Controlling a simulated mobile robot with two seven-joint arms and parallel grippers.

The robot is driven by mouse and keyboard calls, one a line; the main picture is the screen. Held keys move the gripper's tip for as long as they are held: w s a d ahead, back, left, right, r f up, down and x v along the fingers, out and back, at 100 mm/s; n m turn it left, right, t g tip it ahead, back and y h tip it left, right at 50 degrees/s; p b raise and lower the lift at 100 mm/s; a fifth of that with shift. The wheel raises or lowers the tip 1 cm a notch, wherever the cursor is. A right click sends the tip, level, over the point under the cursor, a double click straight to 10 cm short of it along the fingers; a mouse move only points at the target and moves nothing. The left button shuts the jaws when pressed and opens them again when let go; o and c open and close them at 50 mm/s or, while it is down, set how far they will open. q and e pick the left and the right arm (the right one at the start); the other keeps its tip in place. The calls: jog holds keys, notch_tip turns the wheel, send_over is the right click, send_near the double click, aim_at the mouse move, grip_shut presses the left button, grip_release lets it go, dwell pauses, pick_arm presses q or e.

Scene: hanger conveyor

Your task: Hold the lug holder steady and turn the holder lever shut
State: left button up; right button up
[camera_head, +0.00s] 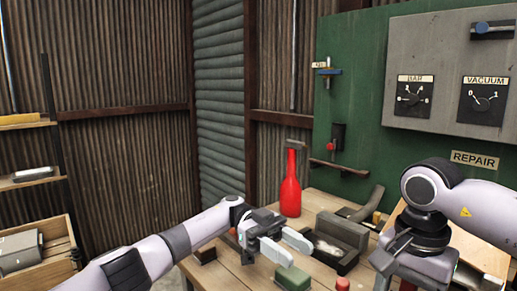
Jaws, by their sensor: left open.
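My left gripper (298,254) is open, its two pale fingers spread above the wooden table, with nothing seen between them. A dark metal block with a hollow top (337,241) sits just beyond and right of the fingers. Behind it a dark grey angled bar (370,205) rises beside a small yellow piece. I cannot tell which of these is the lug holder or its lever. My right arm comes in from the right and bends down over the table's right side; its gripper is not seen.
A red bottle (290,187) stands at the table's back. A green block (292,278) lies below the left fingers. A green panel (352,98) with gauges and a REPAIR sign rises behind. A shelf with a wooden crate (37,245) stands at the left.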

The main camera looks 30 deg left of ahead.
pick_arm(q)
jog(key=s+d+r+m+t+y, duration=0.1)
jog(key=s+d+r+m+t, duration=0.15)
jog(key=d+r+m, duration=0.6)
jog(key=s+d+r+m+t+y, duration=0.15)
jog(key=s+r+m, duration=0.35)
jog(key=m, duration=0.9)
jog(key=w+a+r+n+t+h, duration=0.3)
jog(key=a+n+t, duration=0.3)
jog(key=a+t, duration=0.1)
jog(key=w+a+r+n+t+h, duration=0.4)
jog(key=a+n+t, duration=0.3)
jog(key=a, duration=0.2)
jog(key=shift+a+r+t, duration=0.15)
jog(key=shift+a+t, duration=0.1)
jog(key=shift+t, duration=0.15)
